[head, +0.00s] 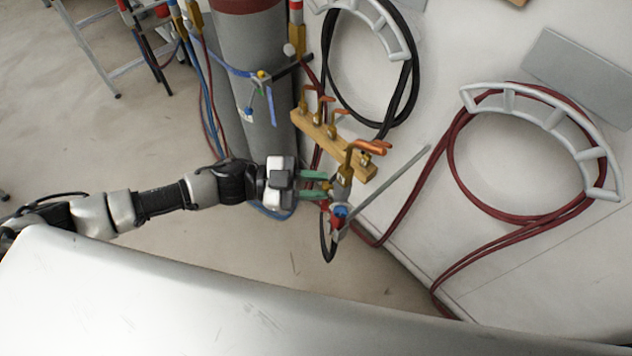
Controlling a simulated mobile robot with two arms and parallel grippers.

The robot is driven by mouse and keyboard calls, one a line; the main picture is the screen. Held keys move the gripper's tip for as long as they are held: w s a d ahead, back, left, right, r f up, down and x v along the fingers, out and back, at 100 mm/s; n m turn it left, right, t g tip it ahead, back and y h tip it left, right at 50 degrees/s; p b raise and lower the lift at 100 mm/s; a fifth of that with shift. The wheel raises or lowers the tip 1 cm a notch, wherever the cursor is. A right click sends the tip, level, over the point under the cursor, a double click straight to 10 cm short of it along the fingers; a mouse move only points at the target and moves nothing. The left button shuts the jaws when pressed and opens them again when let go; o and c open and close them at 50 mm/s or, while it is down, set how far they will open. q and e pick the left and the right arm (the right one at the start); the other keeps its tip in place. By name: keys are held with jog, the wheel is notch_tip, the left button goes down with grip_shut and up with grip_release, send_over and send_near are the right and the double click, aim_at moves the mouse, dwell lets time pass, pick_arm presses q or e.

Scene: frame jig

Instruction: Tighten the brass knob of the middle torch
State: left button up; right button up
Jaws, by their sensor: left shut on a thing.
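A torch with a brass body (343,185), a bent copper tip (369,147) and red and blue fittings (339,212) at its lower end stands in the middle of the head view. My left gripper (318,186) reaches it from the left. Its green-tipped fingers are shut on the small brass knob at the torch's left side. The fingers mostly hide the knob. I cannot tell from this view whether this torch is the middle one. My right gripper is not in view.
A wooden rack (318,134) with several copper tips stands just behind the torch. A grey gas cylinder (258,120) is at the back left. Red hose (455,165) and black hose (330,65) hang on wall hangers. A grey rod (393,185) slants right of the torch.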

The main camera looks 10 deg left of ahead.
pick_arm(q)
jog(key=shift+m, duration=0.3)
jog(key=shift+f+m+b, duration=0.15)
jog(key=shift+m+b, duration=3.1)
jog(key=shift+m, duration=3.55)
jog(key=o, duration=0.9)
